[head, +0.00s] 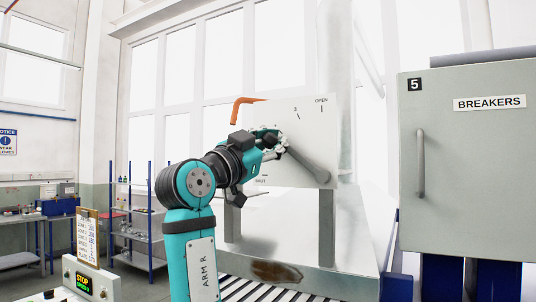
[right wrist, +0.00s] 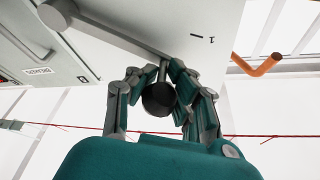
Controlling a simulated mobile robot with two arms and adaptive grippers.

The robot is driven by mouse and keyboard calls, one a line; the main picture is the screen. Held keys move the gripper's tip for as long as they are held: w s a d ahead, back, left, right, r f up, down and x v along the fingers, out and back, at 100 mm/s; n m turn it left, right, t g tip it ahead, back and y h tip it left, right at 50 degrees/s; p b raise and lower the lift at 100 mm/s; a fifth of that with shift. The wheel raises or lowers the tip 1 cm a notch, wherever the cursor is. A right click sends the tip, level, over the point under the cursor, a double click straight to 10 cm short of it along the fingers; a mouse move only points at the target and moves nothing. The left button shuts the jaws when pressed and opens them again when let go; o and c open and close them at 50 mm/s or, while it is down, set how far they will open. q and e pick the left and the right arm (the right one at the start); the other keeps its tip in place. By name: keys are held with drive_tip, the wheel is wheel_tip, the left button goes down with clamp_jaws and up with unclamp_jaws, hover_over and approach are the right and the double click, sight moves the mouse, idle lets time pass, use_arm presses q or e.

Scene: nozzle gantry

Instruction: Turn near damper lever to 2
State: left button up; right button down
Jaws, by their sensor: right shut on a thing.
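The damper lever (head: 307,160) is a grey bar on a white plate (head: 322,135) with OPEN, 3 and SHUT marks. It slants up and left from its pivot at the lower right, between the 3 and SHUT marks. My right gripper (head: 272,143) is at its free end and hides part of the scale. In the right wrist view the lever (right wrist: 125,37) ends in a dark round knob (right wrist: 158,98), with my right gripper's fingers (right wrist: 160,88) closed around it. A mark 1 shows just beside the lever there. The 2 mark cannot be made out. My left gripper is out of view.
An orange bent pipe (head: 238,110) stands out at the plate's upper left. A grey BREAKERS cabinet (head: 470,160) stands to the right. A roller conveyor (head: 255,289) runs below the plate, and blue shelves (head: 137,235) stand at the back left.

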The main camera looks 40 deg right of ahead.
drive_tip(key=shift+s+r+m, duration=0.2)
drive_tip(key=shift+r+m, duration=0.2)
drive_tip(key=shift+m, duration=0.1)
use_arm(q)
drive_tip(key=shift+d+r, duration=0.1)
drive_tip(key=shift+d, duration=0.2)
use_arm(e)
drive_tip(key=shift+s+d+r+m+g, duration=0.1)
drive_tip(key=shift+m+g, duration=0.2)
drive_tip(key=shift+g, duration=0.1)
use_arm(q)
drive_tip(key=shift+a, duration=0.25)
use_arm(e)
drive_tip(key=c, duration=1)
unclamp_jaws()
drive_tip(key=v, duration=1.2)
